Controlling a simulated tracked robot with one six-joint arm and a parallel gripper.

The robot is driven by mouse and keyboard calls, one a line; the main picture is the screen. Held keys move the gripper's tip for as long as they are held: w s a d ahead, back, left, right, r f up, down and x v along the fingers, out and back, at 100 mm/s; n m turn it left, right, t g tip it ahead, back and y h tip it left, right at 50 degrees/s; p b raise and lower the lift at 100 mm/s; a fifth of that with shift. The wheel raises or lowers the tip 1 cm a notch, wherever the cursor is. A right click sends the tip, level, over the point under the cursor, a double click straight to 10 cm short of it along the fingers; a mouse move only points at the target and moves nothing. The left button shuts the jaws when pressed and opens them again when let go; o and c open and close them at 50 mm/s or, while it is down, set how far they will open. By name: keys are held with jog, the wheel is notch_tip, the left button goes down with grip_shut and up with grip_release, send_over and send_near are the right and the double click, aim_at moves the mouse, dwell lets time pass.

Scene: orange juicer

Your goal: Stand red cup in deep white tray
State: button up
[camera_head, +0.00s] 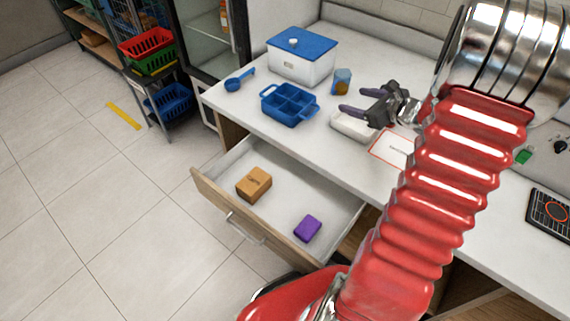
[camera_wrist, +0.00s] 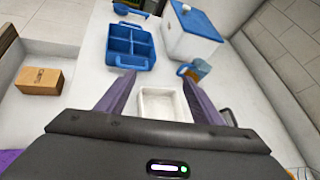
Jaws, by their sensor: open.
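A small white tray (camera_head: 347,126) stands on the counter below my gripper and shows between the fingers in the wrist view (camera_wrist: 146,103). It looks empty in the wrist view. My gripper (camera_head: 353,101) has its two purple fingers apart with nothing between them; they also show in the wrist view (camera_wrist: 157,78), above and to either side of the tray. I see no red cup in either view. A bluish see-through cup (camera_head: 342,81) with something orange in it stands behind the gripper, also in the wrist view (camera_wrist: 200,68).
A blue divided tray (camera_head: 288,118), a blue scoop (camera_head: 236,83) and a white box with a blue lid (camera_head: 301,67) stand on the counter. An open drawer (camera_head: 215,199) holds a brown box (camera_head: 254,184) and a purple block (camera_head: 307,228).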

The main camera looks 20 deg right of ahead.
jog(key=s+a+r+n+g+y, duration=0.1)
jog(key=a+r+n+g, duration=0.1)
jog(key=a+n, duration=0.45)
jog(key=s+a+r+n+g+y, duration=0.1)
jog(key=s+a+r+n+y, duration=0.15)
jog(key=a, duration=0.75)
jog(key=s+a+r+n+g+y, duration=0.1)
jog(key=a+r+n+g, duration=0.15)
jog(key=a+n, duration=0.4)
jog(key=s+a+r+n+g+h, duration=0.1)
jog(key=s+a+r+n+h, duration=0.1)
jog(key=s+a+n, duration=0.3)
jog(key=s+a+r+n+h, duration=0.2)
jog(key=s+a+n+h, duration=0.2)
jog(key=s+n, duration=0.7)
jog(key=shift+s+a+r+g, duration=0.35)
jog(key=shift+s+a, duration=0.4)
jog(key=shift+a, duration=0.15)
